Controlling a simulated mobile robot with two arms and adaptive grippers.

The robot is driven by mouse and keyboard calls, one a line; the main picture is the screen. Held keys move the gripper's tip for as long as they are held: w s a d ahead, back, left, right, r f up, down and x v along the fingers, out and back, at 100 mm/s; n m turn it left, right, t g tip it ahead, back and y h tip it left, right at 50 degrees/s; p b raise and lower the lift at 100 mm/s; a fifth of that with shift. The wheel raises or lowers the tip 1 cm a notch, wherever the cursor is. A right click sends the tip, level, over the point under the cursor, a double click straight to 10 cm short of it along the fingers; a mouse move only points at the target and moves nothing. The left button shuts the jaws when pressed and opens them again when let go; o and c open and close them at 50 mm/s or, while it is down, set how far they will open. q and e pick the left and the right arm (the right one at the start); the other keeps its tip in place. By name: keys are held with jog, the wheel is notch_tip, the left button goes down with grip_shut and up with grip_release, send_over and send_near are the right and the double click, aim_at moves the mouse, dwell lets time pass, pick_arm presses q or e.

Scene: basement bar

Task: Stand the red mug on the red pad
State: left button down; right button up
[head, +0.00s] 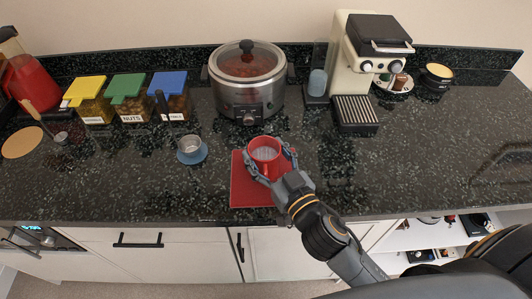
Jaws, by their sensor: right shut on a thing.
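The red mug (264,149) is upright over the back right part of the red pad (246,194). My right gripper (268,164) reaches in from the lower right, with a finger on each side of the mug, and is shut on it. I cannot tell whether the mug's base touches the pad, because the gripper and the mug hide that spot. The pad lies flat on the dark counter near its front edge. My left gripper is not in view.
A slow cooker (247,85) stands behind the mug. A small metal cup on a blue saucer (192,152) is to the left. Lidded jars (131,98) stand further left. A cream coffee machine (358,58) is at the back right. The counter right of the pad is mostly clear.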

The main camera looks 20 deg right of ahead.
jog(key=shift+f, duration=0.1)
jog(key=shift+f+b, duration=0.4)
jog(key=shift+s+f, duration=0.1)
jog(key=shift+f, duration=0.05)
jog(key=o, duration=1.7)
jog(key=shift+f, duration=0.2)
